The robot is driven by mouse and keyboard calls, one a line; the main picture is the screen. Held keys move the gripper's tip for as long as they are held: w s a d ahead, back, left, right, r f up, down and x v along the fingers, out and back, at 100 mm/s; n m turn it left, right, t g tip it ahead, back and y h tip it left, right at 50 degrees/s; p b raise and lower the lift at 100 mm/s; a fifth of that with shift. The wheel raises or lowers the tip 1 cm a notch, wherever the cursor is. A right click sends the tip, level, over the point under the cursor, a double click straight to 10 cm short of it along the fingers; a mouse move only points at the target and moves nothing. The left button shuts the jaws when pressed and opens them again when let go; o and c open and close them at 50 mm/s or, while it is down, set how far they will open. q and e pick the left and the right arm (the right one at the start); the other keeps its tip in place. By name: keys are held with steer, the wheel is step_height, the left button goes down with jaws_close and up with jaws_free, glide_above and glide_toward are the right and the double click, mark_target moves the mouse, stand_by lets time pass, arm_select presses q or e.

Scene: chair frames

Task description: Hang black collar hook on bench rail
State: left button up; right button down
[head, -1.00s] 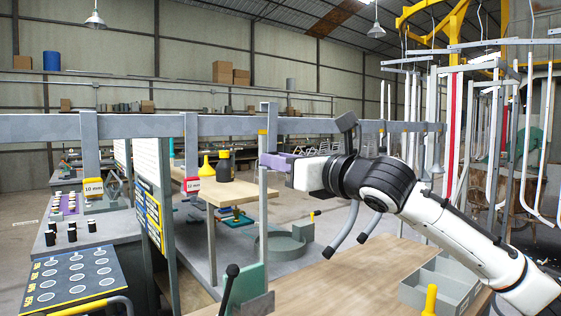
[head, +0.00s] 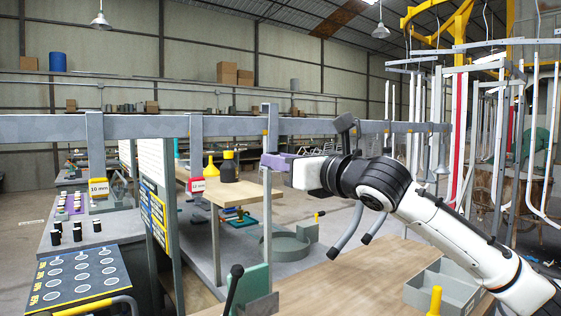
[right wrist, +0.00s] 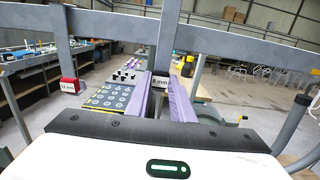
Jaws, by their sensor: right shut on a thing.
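The bench rail (head: 350,127) is a long grey horizontal beam; it also crosses the top of the right wrist view (right wrist: 115,27). My right gripper (head: 273,161), with purple fingers, is just below the rail. It is shut on a grey upright hook piece (head: 271,118) whose top rises slightly above the rail's upper edge. In the right wrist view the piece (right wrist: 170,38) stands between the fingers (right wrist: 160,98), with a dark-edged "mm" tag low on it. I cannot tell whether it rests on the rail or is just in front. My left gripper is not in view.
Hangers with a yellow 10 mm tag (head: 98,188) and a red tag (head: 196,185) stand along the rail to the left. A wooden bench (head: 330,280) below carries a grey divided tray (head: 445,288) and a green lever clamp (head: 250,285). Hanging chair frames (head: 540,150) fill the right.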

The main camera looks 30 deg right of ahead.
steer(key=shift+w, duration=0.15)
steer(key=shift+w, duration=0.45)
steer(key=shift+f+b, duration=0.55)
steer(key=shift+f, duration=0.6)
stand_by(0.3)
steer(key=c, duration=1.5)
jaws_free()
steer(key=shift+o, duration=0.2)
